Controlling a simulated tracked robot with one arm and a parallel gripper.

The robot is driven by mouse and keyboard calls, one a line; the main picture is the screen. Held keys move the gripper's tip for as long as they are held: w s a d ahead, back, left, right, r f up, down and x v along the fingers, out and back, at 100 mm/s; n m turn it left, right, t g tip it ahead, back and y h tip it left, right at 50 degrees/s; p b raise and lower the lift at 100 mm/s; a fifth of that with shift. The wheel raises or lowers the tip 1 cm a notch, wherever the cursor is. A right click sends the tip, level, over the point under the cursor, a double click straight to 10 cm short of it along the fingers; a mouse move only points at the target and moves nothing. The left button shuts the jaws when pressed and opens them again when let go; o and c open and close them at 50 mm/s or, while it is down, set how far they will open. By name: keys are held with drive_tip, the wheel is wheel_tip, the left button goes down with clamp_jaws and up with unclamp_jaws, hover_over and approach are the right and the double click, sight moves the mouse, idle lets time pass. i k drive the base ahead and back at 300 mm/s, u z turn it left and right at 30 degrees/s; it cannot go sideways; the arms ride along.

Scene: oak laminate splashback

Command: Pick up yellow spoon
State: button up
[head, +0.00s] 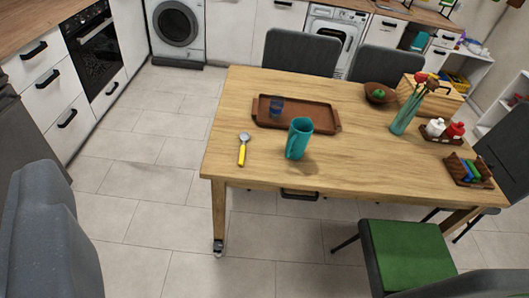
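The yellow spoon (242,154) lies on the left part of the wooden table (345,170), near its left edge. Its yellow handle points toward the front edge and its grey metal head points toward the back. A teal pitcher (299,138) stands to its right, a short gap away.
A brown tray (325,126) with a blue glass lies behind the pitcher. A bowl (378,92), a vase and condiment holders stand to the right. Tiled floor (140,190) is clear left of the table.

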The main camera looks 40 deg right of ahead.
sight(244, 136)
drive_tip(key=z, duration=1.2)
drive_tip(key=i, duration=1)
